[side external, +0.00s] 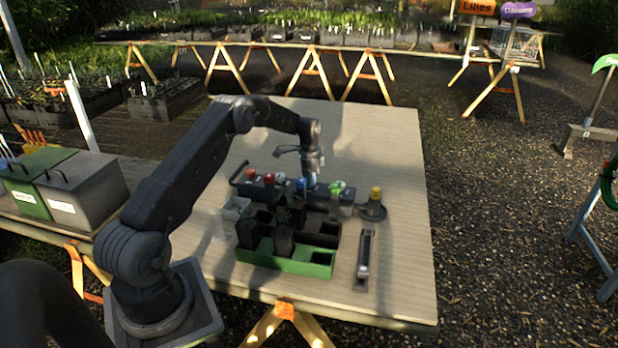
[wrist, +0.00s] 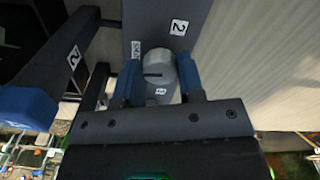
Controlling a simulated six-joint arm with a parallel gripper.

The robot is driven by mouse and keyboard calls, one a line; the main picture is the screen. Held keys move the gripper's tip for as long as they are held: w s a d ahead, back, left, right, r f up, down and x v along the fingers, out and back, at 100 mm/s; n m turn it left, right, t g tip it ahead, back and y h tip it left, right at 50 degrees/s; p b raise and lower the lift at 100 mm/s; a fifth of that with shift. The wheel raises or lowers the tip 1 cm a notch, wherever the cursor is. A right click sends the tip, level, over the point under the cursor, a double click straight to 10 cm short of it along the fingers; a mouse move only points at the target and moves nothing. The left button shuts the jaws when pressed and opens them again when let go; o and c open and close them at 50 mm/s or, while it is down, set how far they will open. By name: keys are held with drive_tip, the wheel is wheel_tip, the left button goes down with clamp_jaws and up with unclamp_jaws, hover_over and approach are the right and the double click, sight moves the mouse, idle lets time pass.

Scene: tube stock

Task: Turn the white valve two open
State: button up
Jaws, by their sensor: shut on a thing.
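The white valve two knob (wrist: 158,66) is round with a dark slot in its face. It sits on a dark bar (wrist: 150,20) that carries "2" labels. My gripper (wrist: 158,76) has its two blue fingers on either side of the knob, shut on it. In the side external view my gripper (side external: 312,180) points down at the dark valve bank (side external: 255,190), and the knob cannot be made out there. The slot runs roughly across the wrist picture; I cannot tell how far the valve is turned.
Red knobs (side external: 268,180) stand left of my gripper, and a green-topped piece (side external: 337,187) stands right. A green tray (side external: 285,262) with black pots is in front. A yellow-topped piece (side external: 375,194) and a dark long holder (side external: 364,262) are at right.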

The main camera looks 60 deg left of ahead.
drive_tip(key=n, duration=1.2)
drive_tip(key=shift+n, duration=2.1)
drive_tip(key=o, duration=0.9)
wheel_tip(320, 180, up, 14)
drive_tip(key=shift+f, duration=0.1)
drive_tip(key=shift+d, duration=0.1)
